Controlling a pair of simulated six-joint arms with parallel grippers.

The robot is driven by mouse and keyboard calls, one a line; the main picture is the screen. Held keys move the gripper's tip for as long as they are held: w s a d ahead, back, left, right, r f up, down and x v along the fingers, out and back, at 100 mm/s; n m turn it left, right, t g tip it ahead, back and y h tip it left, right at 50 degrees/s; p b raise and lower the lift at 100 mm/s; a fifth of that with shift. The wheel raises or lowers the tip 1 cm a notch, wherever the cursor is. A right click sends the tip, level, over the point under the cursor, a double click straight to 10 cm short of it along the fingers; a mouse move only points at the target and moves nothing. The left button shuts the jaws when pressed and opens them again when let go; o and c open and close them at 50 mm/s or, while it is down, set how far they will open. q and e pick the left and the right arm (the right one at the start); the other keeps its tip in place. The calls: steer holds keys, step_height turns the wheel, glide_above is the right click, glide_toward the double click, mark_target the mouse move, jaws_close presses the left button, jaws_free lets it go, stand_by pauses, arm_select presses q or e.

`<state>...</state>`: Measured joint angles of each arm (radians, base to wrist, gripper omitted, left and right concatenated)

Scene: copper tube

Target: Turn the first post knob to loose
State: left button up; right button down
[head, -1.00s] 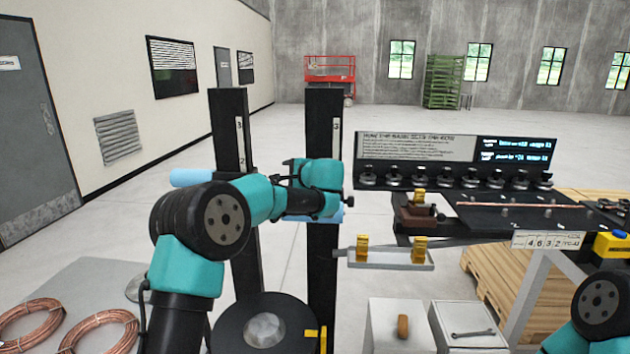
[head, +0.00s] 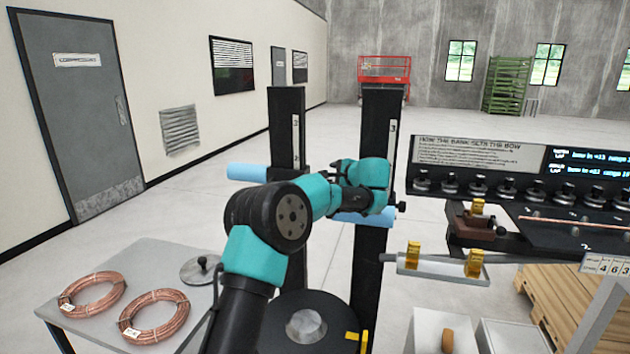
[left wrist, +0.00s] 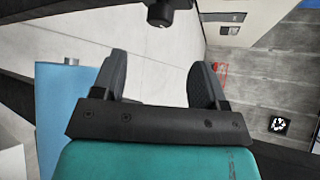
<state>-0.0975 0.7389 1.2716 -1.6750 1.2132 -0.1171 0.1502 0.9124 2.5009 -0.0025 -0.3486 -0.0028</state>
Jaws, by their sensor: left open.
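Two upright black posts stand in the head view, a left post (head: 288,130) and a right post (head: 378,120), each with a pale scale strip and a light blue bar. A small dark knob (head: 401,207) sticks out at the right side of the right post. My left gripper (head: 378,192) is in front of that post, with its fingers largely hidden behind its own teal body. In the left wrist view its two fingers (left wrist: 160,75) are apart with nothing between them. A black knob (left wrist: 160,14) shows beyond the fingertips, apart from them. My right gripper is out of view.
A bench (head: 555,240) with a row of black knobs is at the right. A pale tray (head: 440,270) with yellow pieces sits in front of it. Copper coils (head: 155,317) lie on a grey table (head: 60,300) at lower left. Open floor lies behind the posts.

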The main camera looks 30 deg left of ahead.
arm_select(q)
steer(key=x, duration=1.2)
steer(key=shift+w+a, duration=0.1)
steer(key=shift+a, duration=0.1)
steer(key=c, duration=0.9)
